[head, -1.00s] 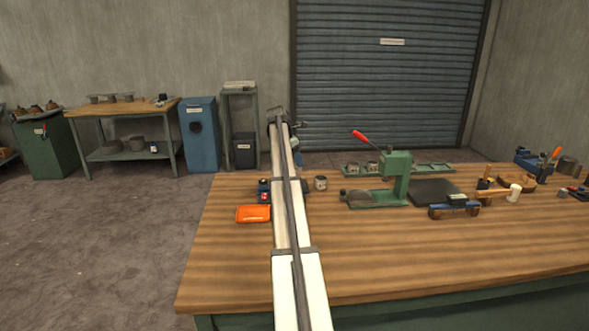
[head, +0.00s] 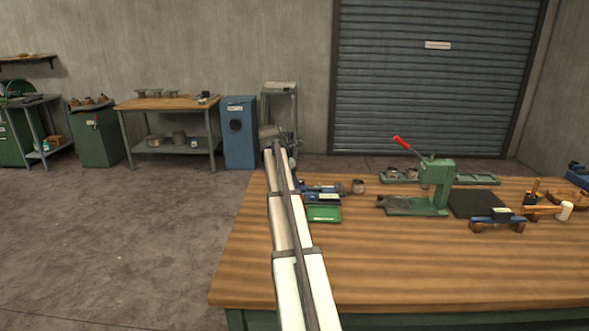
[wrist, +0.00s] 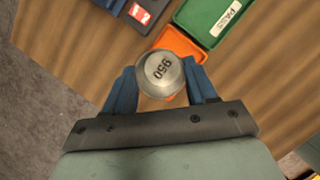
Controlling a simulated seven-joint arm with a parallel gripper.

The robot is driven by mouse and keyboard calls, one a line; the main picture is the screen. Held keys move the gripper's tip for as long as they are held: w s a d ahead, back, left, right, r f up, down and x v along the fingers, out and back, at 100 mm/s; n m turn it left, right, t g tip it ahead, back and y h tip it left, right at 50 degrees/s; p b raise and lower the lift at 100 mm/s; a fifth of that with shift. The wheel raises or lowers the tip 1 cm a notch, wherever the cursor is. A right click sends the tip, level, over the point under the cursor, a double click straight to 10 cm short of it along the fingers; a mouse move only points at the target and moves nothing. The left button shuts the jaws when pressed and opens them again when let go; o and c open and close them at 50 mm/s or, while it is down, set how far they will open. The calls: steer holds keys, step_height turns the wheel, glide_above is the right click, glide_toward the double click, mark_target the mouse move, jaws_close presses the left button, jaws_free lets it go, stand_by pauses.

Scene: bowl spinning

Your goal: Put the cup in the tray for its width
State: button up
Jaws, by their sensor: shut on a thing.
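In the wrist view, my gripper (wrist: 163,82) is shut on a round metal cup (wrist: 160,68) whose face is marked 950. Two blue fingers press it from the sides. An orange tray (wrist: 180,42) lies beyond the cup and is partly covered by it; I cannot tell the cup's height above it. A green tray (wrist: 218,18) labelled PASS sits beside the orange one, and it also shows in the head view (head: 324,214). In the head view my arm hides the orange tray, and I cannot make out the gripper or the held cup.
A blue gauge-like device (head: 322,197) stands behind the green tray. Another metal cup (head: 358,187) is near it. A green press (head: 436,185) with a red lever and a long green rack (head: 470,179) stand farther right. The front of the wooden bench (head: 400,265) is clear.

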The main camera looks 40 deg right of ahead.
steer(key=shift+s+a+f+n, duration=0.25)
steer(key=shift+s+a+n, duration=0.2)
steer(key=shift+s, duration=0.1)
steer(key=shift+w+d+n, duration=0.15)
steer(key=shift+w+n, duration=0.2)
steer(key=shift+n, duration=0.3)
steer(key=shift+f, duration=3.45)
steer(key=shift+f, duration=0.25)
steer(key=o, duration=1.2)
steer(key=shift+r, duration=0.15)
steer(key=shift+r, duration=3.85)
